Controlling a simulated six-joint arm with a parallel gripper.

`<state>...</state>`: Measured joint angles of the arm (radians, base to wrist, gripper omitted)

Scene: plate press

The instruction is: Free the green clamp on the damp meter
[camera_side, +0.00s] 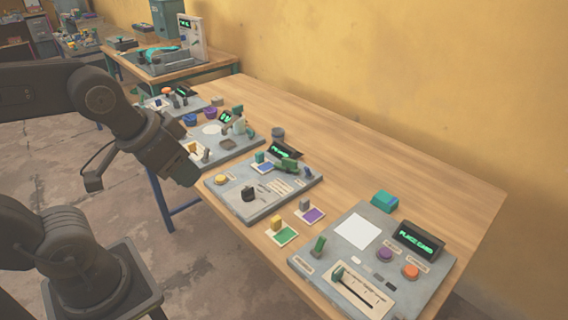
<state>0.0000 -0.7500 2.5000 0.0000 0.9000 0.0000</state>
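Several grey device panels stand on the wooden table; their printed labels are too small to read, so I cannot tell for sure which is the damp meter. The middle panel (228,207) has a lit display and a green clamp-like piece (287,166) at its back, beside a small card. The nearest panel (312,262) has a display reading PLACE CARD, a white square, an upright green lever (320,244) at its left and a green-knobbed slider (338,274). My gripper (181,172) hangs left of the middle panel, apart from both green pieces; its fingers are not distinguishable.
Two small blocks, yellow (276,223) and grey (305,205), stand on coloured cards between the panels. A teal block (384,201) lies behind the nearest panel. More panels with knobs stand farther back. The table's right end is bare; a yellow wall runs behind.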

